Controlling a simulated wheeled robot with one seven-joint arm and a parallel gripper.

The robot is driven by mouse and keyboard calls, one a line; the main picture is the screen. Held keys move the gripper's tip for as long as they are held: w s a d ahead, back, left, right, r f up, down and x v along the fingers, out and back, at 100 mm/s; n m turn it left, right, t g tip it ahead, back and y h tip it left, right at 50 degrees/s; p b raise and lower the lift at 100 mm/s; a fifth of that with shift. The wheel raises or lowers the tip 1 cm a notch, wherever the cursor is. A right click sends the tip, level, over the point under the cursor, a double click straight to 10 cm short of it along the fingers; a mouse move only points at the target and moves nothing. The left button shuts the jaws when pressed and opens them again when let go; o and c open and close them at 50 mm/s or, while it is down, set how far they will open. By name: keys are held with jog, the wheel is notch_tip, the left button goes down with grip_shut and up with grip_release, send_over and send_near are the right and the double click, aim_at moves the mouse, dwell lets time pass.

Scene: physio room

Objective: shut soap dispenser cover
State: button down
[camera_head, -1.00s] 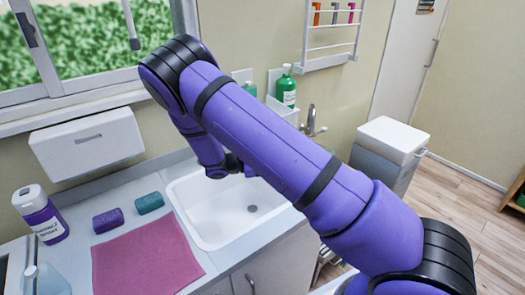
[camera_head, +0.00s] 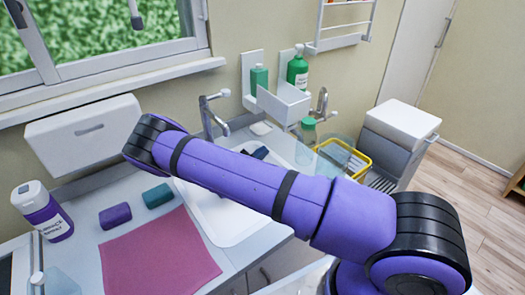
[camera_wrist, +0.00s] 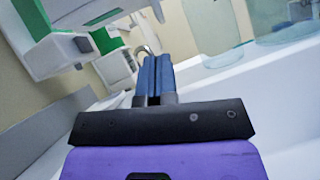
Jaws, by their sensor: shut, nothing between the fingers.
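Two white wall-mounted soap dispensers hang above the counter behind the sink. The left dispenser (camera_head: 246,66) holds a green bottle (camera_head: 259,78), and the right dispenser (camera_head: 284,60) holds a larger green bottle (camera_head: 298,68). A white box-like cover (camera_head: 283,103) juts out in front of and below the bottles, leaving them exposed; it looks open. In the wrist view, a white dispenser part with green inside (camera_wrist: 58,50) shows at upper left. My gripper (camera_wrist: 153,62) has its blue fingers together and empty, apart from the dispensers. In the head view, my arm mostly hides it.
The sink (camera_head: 210,218) lies under my arm, with a tap (camera_head: 209,112) behind it. A yellow-rimmed basket (camera_head: 352,168) and a green-capped bottle (camera_head: 307,138) stand right of the sink. A paper towel box (camera_head: 85,132) hangs at left. A pink cloth (camera_head: 158,255) lies on the counter.

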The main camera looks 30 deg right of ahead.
aim_at(283, 105)
jog(key=x, duration=0.7)
jog(key=shift+d+r, duration=0.15)
jog(key=shift+d, duration=0.15)
jog(key=shift+r, duration=0.1)
